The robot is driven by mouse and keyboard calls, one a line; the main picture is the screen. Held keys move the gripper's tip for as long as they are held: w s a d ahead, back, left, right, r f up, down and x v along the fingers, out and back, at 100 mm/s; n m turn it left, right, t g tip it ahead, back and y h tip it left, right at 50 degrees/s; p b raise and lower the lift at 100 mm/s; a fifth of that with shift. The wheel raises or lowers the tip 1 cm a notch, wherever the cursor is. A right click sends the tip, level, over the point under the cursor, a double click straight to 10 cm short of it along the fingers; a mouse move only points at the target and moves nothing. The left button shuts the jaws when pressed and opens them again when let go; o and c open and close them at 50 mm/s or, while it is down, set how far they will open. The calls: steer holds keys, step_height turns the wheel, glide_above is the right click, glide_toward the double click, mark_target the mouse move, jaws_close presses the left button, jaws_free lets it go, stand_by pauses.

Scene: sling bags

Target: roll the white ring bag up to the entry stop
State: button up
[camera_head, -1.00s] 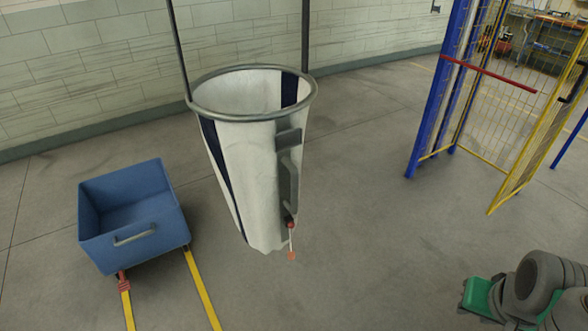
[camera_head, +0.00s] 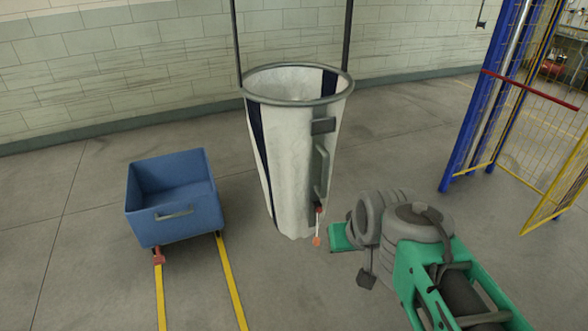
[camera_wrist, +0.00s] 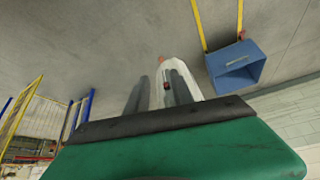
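The white ring bag (camera_head: 290,150) hangs from a grey metal ring (camera_head: 297,84) on two dark uprights, with dark blue stripes down its side. A grey handle (camera_head: 322,170) runs down its right side, with a red knob and an orange tag (camera_head: 317,240) at its lower end. My gripper (camera_wrist: 160,78) shows two grey fingers with a gap between them in the wrist view; the bag (camera_wrist: 198,20) shows beyond them. In the head view my arm is right of the bag's lower part, and the fingers cannot be made out. I cannot identify the entry stop.
A blue bin (camera_head: 175,195) stands left of the bag, behind two yellow floor strips (camera_head: 233,285) with a red piece (camera_head: 158,256) on one. A blue and yellow mesh cage (camera_head: 510,110) with a red bar stands at right. A block wall runs behind. Floor between is clear.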

mark_target(327, 171)
steer(key=w+f+t+b, duration=0.1)
steer(key=w+t+b, duration=0.3)
steer(key=w, duration=0.5)
steer(key=w+d+f+t+y+b, duration=0.1)
steer(key=w+t+b, duration=0.3)
steer(key=w, duration=0.5)
steer(key=w+f+n+t+y+b, duration=0.1)
steer(key=w+f+t+b, duration=0.2)
steer(key=w, duration=0.6)
steer(key=shift+w+d+t+b, duration=0.2)
steer(key=shift+w+t+b, duration=0.2)
steer(key=shift+b, duration=0.75)
steer(key=shift+w+r, duration=0.2)
steer(key=shift+r, duration=0.05)
steer(key=w+p, duration=0.1)
steer(key=w, duration=0.6)
steer(key=shift+w+a+r+p, duration=0.15)
steer(key=shift+w+a+p, duration=0.05)
steer(key=shift+a+p, duration=0.15)
jaws_close()
